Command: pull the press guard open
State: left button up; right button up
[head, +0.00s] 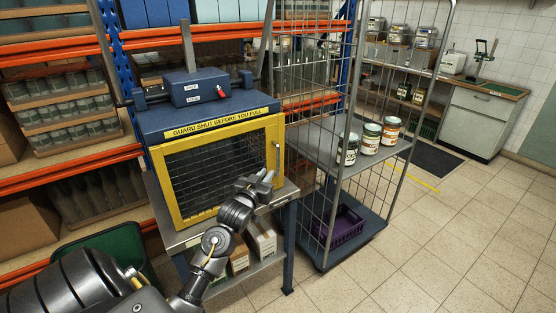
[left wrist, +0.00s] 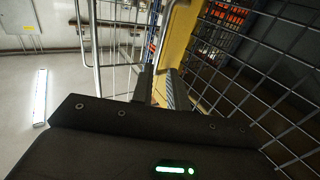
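The press guard (head: 216,206) is a yellow-framed mesh door on the front of the blue press (head: 205,112); it looks shut. Its upright grey handle (head: 278,158) is on the right side of the frame. My left gripper (head: 265,176) is in front of the guard's lower right part, close to the handle's lower end. In the left wrist view, the two fingers (left wrist: 160,88) stand a little apart, and the handle (left wrist: 160,40) and yellow frame (left wrist: 180,38) lie just beyond them. I cannot tell whether the handle reaches between the fingers. My right gripper is not in view.
A wire cage trolley (head: 340,160) with several jars stands close on the right, a purple crate (head: 345,226) on its base. Orange-beamed shelves (head: 70,155) stand behind and left. Boxes (head: 260,238) sit below the press. Tiled floor at front right is clear.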

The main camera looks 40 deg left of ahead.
pick_arm(q)
jog(key=p, duration=0.1)
send_over(278, 173)
jog(key=shift+w+a+f, duration=0.1)
jog(key=shift+w+a, duration=0.15)
jog(key=shift+w, duration=0.05)
grip_shut()
